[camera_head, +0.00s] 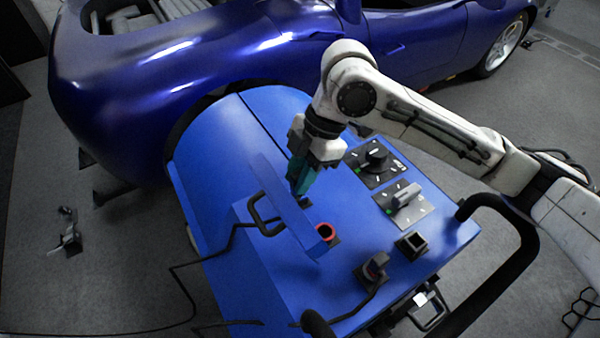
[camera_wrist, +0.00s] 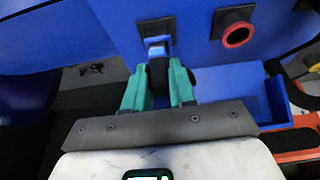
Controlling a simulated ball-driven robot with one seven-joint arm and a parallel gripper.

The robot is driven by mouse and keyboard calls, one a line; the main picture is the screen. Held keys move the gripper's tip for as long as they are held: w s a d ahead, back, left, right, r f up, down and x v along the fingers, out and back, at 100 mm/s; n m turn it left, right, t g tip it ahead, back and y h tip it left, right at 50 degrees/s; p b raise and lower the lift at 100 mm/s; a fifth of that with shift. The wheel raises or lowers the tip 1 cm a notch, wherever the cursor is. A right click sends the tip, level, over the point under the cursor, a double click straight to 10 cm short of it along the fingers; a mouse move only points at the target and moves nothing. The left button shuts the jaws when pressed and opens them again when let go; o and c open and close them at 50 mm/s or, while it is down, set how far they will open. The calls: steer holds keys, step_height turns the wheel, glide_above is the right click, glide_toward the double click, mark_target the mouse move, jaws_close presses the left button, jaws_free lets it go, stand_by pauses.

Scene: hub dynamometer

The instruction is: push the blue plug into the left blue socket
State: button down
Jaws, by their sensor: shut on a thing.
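In the wrist view my gripper (camera_wrist: 159,84) has its teal fingers shut on a dark plug body (camera_wrist: 158,72). A blue part (camera_wrist: 156,48) shows just beyond it, inside a black-framed socket (camera_wrist: 154,27) on the blue panel. The plug points at this socket and overlaps it in the picture; I cannot tell how deep it sits. In the head view my gripper (camera_head: 300,182) is low over the panel, and its fingers mostly hide the plug and the socket below.
A red round socket (camera_head: 325,232) lies right of the held plug; it also shows in the wrist view (camera_wrist: 237,35). On the blue cabinet (camera_head: 215,170) are a black square socket (camera_head: 411,243), a corded plug (camera_head: 375,266), two knobs (camera_head: 376,157) (camera_head: 405,196) and a black handle (camera_head: 264,212). A blue car (camera_head: 240,45) stands behind.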

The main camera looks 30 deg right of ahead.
steer(key=shift+s+a+f, duration=0.1)
steer(key=shift+s+f, duration=0.1)
steer(key=shift+f, duration=0.7)
steer(key=shift+r, duration=0.15)
steer(key=shift+w+p+v, duration=0.2)
steer(key=shift+p+v, duration=0.55)
steer(key=shift+v, duration=0.1)
steer(key=shift+s+a+r+p, duration=0.1)
steer(key=shift+a+r+p, duration=0.25)
steer(key=shift+r, duration=0.2)
steer(key=shift+r, duration=0.1)
steer(key=shift+r, duration=0.1)
steer(key=shift+d+p, duration=0.2)
steer(key=shift+p, duration=0.25)
